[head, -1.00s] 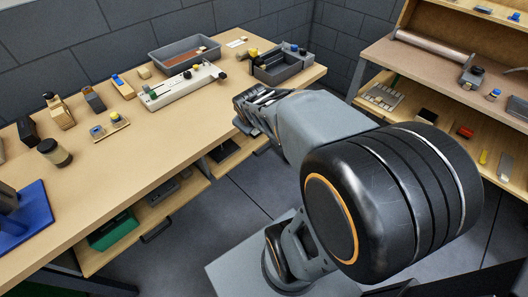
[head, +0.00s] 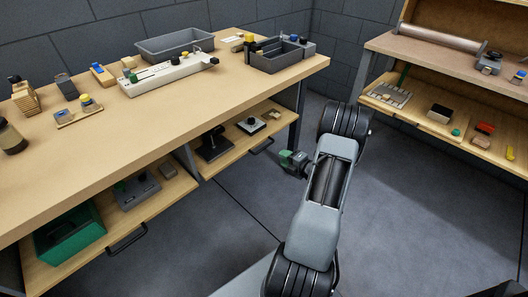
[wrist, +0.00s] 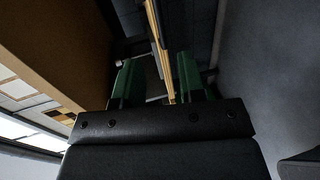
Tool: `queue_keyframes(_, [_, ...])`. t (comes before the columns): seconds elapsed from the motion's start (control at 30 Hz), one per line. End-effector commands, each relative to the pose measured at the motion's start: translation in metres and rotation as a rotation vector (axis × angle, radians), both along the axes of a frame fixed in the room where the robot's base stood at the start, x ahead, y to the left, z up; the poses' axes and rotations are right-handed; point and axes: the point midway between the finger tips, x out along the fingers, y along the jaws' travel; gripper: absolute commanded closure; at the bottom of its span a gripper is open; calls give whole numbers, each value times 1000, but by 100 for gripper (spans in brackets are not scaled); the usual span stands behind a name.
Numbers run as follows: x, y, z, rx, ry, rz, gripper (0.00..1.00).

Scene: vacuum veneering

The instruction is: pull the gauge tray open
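Two wooden pull-out trays sit under the workbench. The right tray (head: 236,156) holds a dark stand (head: 214,143) and a pale square piece with a black knob (head: 250,124); it looks like the gauge tray, though no label is readable. Its dark bar handle (head: 262,147) is on its front edge. My gripper (head: 288,159), with green fingertips, is right of that handle, apart from it in the head view. In the wrist view my gripper (wrist: 157,80) has its two green fingers spread, with a pale wooden edge (wrist: 158,40) seen beyond and between them. Nothing is held.
The left tray (head: 72,268) holds a green bin (head: 68,233) and grey parts; its handle (head: 127,240) sticks out. The benchtop (head: 160,112) carries blocks, a white fixture and grey bins. A shelf unit (head: 430,125) stands right. The floor before the trays is clear.

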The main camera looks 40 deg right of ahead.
Motion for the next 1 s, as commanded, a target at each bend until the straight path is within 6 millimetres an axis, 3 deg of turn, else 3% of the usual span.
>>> queue_keyframes(0.5, [91,17,-20,0,0,2,63])
queue_keyframes(0.73, [112,21,-24,1,1,0,63])
queue_keyframes(1.0, [117,21,-24,2,1,-1,63])
